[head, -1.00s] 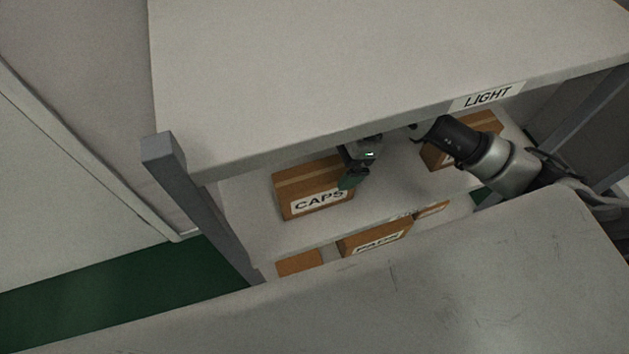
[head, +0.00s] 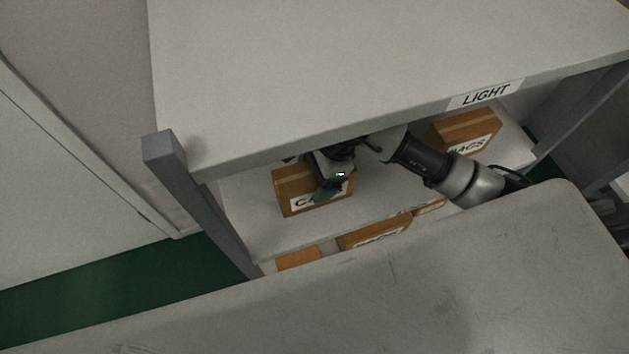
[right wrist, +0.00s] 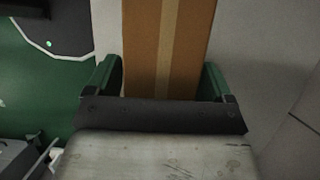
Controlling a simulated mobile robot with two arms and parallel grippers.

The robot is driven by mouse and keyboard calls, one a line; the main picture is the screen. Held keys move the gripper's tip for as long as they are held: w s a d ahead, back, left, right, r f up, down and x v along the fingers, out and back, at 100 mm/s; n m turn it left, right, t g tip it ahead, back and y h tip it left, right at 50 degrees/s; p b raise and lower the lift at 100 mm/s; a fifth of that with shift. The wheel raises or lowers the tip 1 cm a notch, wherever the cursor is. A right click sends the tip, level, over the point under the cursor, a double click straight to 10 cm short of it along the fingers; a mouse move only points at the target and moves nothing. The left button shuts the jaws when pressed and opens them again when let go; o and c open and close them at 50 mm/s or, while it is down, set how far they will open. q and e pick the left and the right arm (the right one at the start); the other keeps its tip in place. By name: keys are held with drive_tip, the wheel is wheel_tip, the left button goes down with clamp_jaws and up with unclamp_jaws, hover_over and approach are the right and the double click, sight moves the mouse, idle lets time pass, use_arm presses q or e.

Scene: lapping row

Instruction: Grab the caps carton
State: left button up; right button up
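The caps carton (head: 287,187) is a brown box with a tape strip and a white label, on the shelf under the top board in the head view. Only the start of its label shows; my right gripper (head: 318,176) covers the rest. This gripper reaches in from the right, with one green finger in front of the carton and the other at its far side. In the right wrist view the carton (right wrist: 167,45) stands between the widely spread fingers of the right gripper (right wrist: 161,75). I cannot see a firm grip. My left gripper is not in view.
A bags carton (head: 466,131) stands to the right on the same shelf. More cartons (head: 375,234) show on a lower level. The top board (head: 380,70), labelled LIGHT, overhangs close above my arm. A grey post (head: 190,195) stands left of the caps carton.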

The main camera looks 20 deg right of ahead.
drive_tip(key=c, duration=0.9)
drive_tip(key=shift+r, duration=0.1)
